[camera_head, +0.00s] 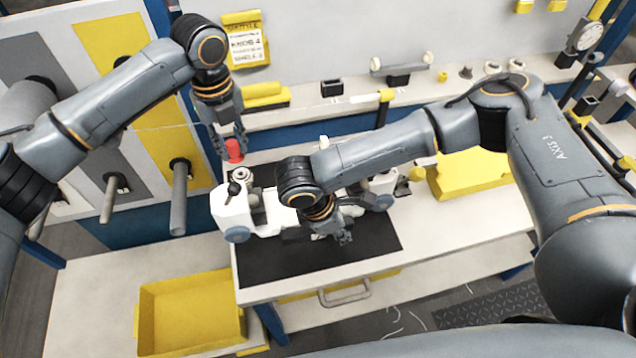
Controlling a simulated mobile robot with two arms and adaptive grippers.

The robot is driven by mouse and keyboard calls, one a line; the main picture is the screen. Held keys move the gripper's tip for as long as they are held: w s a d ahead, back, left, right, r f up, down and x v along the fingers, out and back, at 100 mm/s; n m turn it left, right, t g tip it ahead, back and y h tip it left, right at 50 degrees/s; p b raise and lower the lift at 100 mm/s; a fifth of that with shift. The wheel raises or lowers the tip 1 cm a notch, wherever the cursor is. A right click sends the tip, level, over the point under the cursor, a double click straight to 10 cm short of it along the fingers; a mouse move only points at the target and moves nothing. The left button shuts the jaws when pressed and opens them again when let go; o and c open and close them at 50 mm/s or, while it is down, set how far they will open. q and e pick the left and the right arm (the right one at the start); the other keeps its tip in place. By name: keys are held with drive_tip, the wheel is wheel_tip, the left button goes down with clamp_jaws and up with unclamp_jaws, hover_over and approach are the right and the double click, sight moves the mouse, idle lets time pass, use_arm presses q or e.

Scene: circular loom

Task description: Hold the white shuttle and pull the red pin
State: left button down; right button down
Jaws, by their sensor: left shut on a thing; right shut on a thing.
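The white shuttle (228,214) lies on the black mat (290,266) on the workbench, with blue-grey wheels at its ends. My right arm crosses over it and hides its middle. My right gripper (343,236) points down at the shuttle's near side and is shut on it; the exact contact is hard to see. The red pin (233,151) shows as a short red cylinder above the shuttle's left part. My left gripper (232,140) comes down from above and is shut on the red pin.
A yellow bin (190,312) stands low at the front left. A yellow tray (470,175) lies on the bench at the right. Grey rods (179,200) stick out of the panel at the left. A shelf with small parts runs along the back. The mat's front part is bare.

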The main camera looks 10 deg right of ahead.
sight(231, 142)
use_arm(q)
drive_tip(key=shift+r, duration=1.95)
use_arm(e)
drive_tip(key=c, duration=1.1)
unclamp_jaws()
drive_tip(key=v, duration=1.1)
drive_tip(key=shift+r, duration=0.1)
drive_tip(key=shift+a+r, duration=0.1)
drive_tip(key=shift+r, duration=0.25)
drive_tip(key=shift+r, duration=0.1)
